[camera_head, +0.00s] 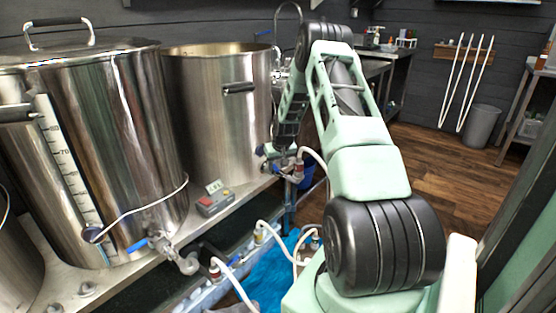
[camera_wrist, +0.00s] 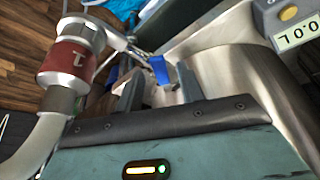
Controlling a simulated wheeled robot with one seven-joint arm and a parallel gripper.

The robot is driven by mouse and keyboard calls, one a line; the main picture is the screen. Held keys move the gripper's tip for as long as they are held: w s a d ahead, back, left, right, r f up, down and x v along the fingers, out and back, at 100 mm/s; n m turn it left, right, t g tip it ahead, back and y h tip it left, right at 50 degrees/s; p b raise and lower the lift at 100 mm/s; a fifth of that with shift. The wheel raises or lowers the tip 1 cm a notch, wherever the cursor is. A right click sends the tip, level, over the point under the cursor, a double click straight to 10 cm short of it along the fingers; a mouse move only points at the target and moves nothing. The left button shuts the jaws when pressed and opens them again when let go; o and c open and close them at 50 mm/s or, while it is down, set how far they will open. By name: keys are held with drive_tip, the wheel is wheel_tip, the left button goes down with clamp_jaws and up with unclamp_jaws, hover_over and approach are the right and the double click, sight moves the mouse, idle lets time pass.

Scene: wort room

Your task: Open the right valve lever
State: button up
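The right valve sits low on the right steel kettle (camera_head: 215,110), partly hidden by my arm in the head view. Its blue lever (camera_wrist: 159,69) shows in the wrist view, just beyond and between my gripper's fingertips. My gripper (camera_wrist: 158,88) is open, with a dark finger on each side and a clear gap between them. I cannot tell whether either finger touches the lever. A red-collared hose fitting (camera_wrist: 72,62) marked 1 is left of the fingers. The left valve's blue lever (camera_head: 138,246) is on the left kettle (camera_head: 115,140), away from my gripper.
White hoses (camera_head: 268,232) and fittings run below the kettles, close to my arm. A grey-and-red control box (camera_head: 214,200) stands between the kettles. It shows near the upper right in the wrist view. Wooden floor (camera_head: 430,170) is clear at right, before a grey bin (camera_head: 481,126).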

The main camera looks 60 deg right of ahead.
drive_tip(key=p+v, duration=0.1)
drive_tip(key=v, duration=1.6)
drive_tip(key=shift+s, duration=0.2)
drive_tip(key=shift+r, duration=0.15)
